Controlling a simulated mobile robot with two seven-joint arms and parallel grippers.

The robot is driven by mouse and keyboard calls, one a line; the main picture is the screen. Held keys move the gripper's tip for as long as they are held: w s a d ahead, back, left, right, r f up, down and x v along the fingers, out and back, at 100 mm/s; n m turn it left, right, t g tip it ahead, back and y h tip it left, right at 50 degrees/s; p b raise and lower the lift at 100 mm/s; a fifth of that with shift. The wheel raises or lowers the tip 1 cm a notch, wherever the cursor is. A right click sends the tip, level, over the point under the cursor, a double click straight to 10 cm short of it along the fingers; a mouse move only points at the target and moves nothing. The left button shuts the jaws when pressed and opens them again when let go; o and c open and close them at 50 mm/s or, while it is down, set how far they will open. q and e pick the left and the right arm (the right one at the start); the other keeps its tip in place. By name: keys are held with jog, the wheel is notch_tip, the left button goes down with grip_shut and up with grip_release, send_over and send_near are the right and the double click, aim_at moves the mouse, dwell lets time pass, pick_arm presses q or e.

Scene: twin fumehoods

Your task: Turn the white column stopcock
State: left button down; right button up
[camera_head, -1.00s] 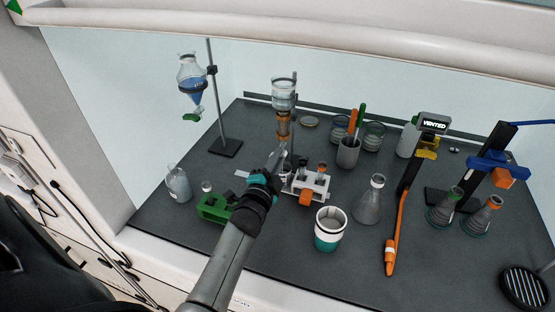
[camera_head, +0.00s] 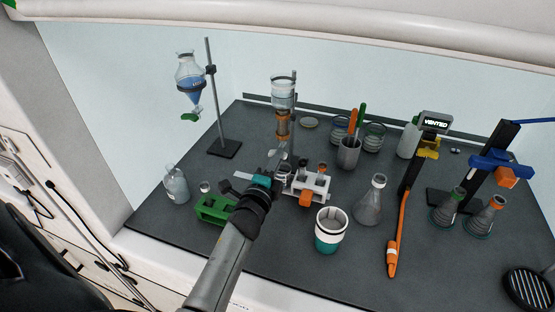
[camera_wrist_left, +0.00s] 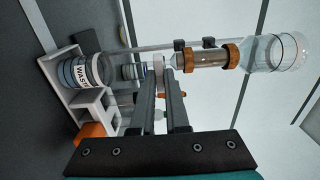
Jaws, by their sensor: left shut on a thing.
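The glass column (camera_head: 283,128) stands upright at the back middle, with orange clamp bands and a wide clear reservoir on top. It also shows lying sideways in the left wrist view (camera_wrist_left: 208,58). My left gripper (camera_head: 280,162) reaches its lower end from the front. In the left wrist view the two fingertips (camera_wrist_left: 157,68) close around the small pale stopcock (camera_wrist_left: 158,66) below the column. The fingers hide most of the stopcock, so its exact angle cannot be told. My right gripper is in neither view.
A white rack (camera_head: 318,188) stands right of my gripper, and a green block (camera_head: 212,211) left of it. A teal and white cup (camera_head: 329,232) and a flask (camera_head: 369,205) stand in front right. A separatory funnel (camera_head: 190,80) hangs at left.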

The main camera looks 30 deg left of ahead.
pick_arm(q)
jog(key=c, duration=0.9)
grip_release()
jog(key=shift+s, duration=0.1)
jog(key=v, duration=1.5)
jog(key=shift+s+b, duration=0.1)
jog(key=shift+b, duration=0.3)
